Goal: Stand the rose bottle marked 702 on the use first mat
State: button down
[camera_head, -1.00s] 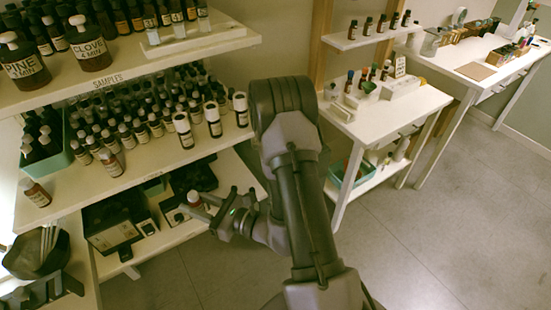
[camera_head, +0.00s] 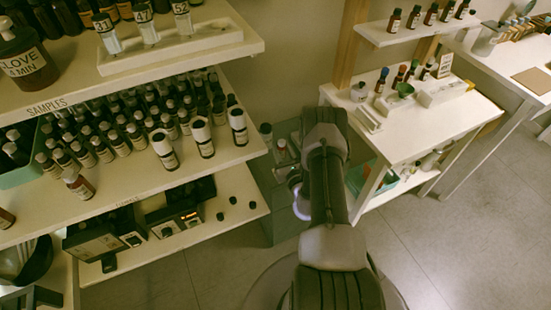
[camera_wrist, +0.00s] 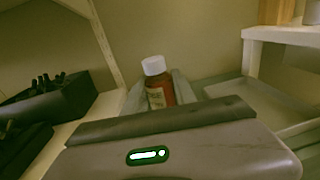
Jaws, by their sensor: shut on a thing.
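My gripper (camera_wrist: 160,98) is shut on a small red-brown bottle (camera_wrist: 160,92) with a white cap and a pale label. The bottle stands nearly upright in the jaws in the wrist view, its lower part hidden by my gripper. No number can be read on it. In the head view the bottle (camera_head: 281,148) shows small beside my arm, in the gap between the shelf unit and the white side table, partly hidden. I cannot make out a use first mat in either view.
The shelf unit (camera_head: 150,195) at left carries dense rows of dark bottles. Small black caps and a dark device (camera_head: 172,218) are on its lower shelf. A white side table (camera_head: 420,125) with small items stands at right. A tan square (camera_head: 531,80) lies on the far desk.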

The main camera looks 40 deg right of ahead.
jog(key=f+b, duration=0.2)
jog(key=f, duration=0.3)
jog(key=f+b, duration=0.2)
jog(key=f, duration=0.2)
jog(key=shift+s+f, duration=0.2)
jog(key=shift+f, duration=0.15)
jog(key=shift+f+b, duration=0.2)
jog(key=shift+b, duration=0.1)
jog(key=c, duration=1)
grip_release()
jog(key=shift+r, duration=0.1)
jog(key=shift+r+p, duration=0.25)
jog(key=shift+p, duration=0.15)
jog(key=p+v, duration=0.4)
jog(key=v, duration=0.8)
jog(key=shift+f, duration=0.1)
